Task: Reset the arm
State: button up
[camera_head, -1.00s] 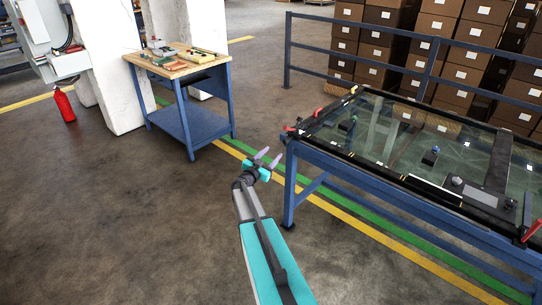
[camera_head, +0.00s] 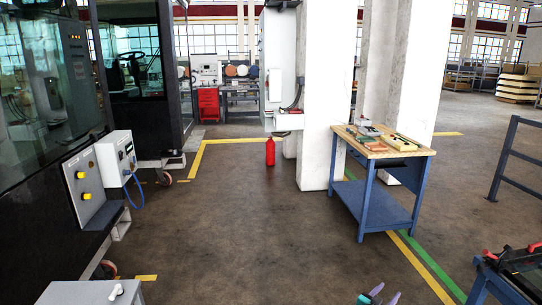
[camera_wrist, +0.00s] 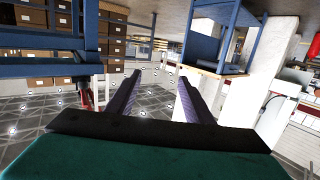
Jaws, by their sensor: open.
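My gripper (camera_head: 378,296) shows only at the bottom edge of the head view, with its fingertips apart. In the wrist view my gripper (camera_wrist: 158,98) has two dark fingers spread with nothing between them. The rest of my arm is out of the head view. The gripper is in the air, left of the blue frame corner at the lower right, and touches nothing that I can see.
A blue workbench (camera_head: 368,205) with a wooden top stands ahead on the right. The corner of a blue-framed table (camera_head: 490,284) is at the lower right. A grey cabinet (camera_head: 92,292) and a wall box (camera_head: 95,182) are at left. The middle floor is clear.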

jog(key=s+a+f+n+y, duration=0.3)
jog(key=a+f+y, duration=0.15)
jog(key=a, duration=0.45)
jog(key=s+a+f+n+y, duration=0.25)
jog(key=a+f, duration=0.35)
jog(key=a, duration=0.4)
jog(key=s+a+f+n+y, duration=0.3)
jog(key=a+f+y, duration=0.2)
jog(key=a, duration=0.4)
jog(key=s+a+f+n+g+y, duration=0.1)
jog(key=s+a+f+g, duration=0.2)
jog(key=s, duration=0.5)
jog(key=s+a+f+n+g+y, duration=0.1)
jog(key=s+a+f+g, duration=0.2)
jog(key=s, duration=0.5)
jog(key=s+a+f+n+g, duration=0.1)
jog(key=s+a+f+g, duration=0.2)
jog(key=s, duration=0.5)
jog(key=s+d+r+g, duration=0.1)
jog(key=s+g, duration=0.1)
jog(key=s, duration=0.3)
jog(key=s+d+r+m+g+h, duration=0.1)
jog(key=s+r+g, duration=0.1)
jog(key=s, duration=0.4)
jog(key=s+d+r+g, duration=0.1)
jog(key=s+g, duration=0.2)
jog(key=s, duration=0.3)
jog(key=shift+d+r+g, duration=0.15)
jog(key=shift+d+g, duration=0.15)
jog(key=shift+m, duration=0.25)
